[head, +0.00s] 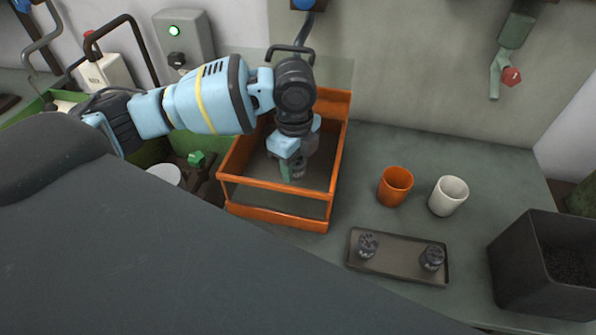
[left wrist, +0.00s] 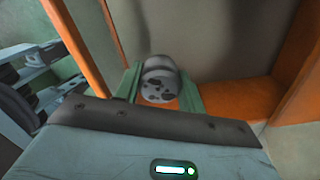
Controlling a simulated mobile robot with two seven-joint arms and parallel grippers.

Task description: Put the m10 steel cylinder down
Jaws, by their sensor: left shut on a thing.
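My left gripper (head: 292,168) reaches down inside an orange open-sided bin (head: 275,216). Its green fingers are shut on the m10 steel cylinder (head: 299,169), a small dark grey piece mostly hidden by the gripper in the head view. In the left wrist view, the steel cylinder (left wrist: 160,80) shows its round, dark-spotted end between the two green fingers of the left gripper (left wrist: 160,90). I cannot tell whether the cylinder touches the bin floor. My right gripper is not in view.
Right of the bin stand an orange cup (head: 395,187) and a white cup (head: 448,196). A dark tray (head: 398,262) holds two dark metal pieces. A dark grey crate (head: 543,264) stands at the far right. A green-lit grey box (head: 184,38) is behind my arm.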

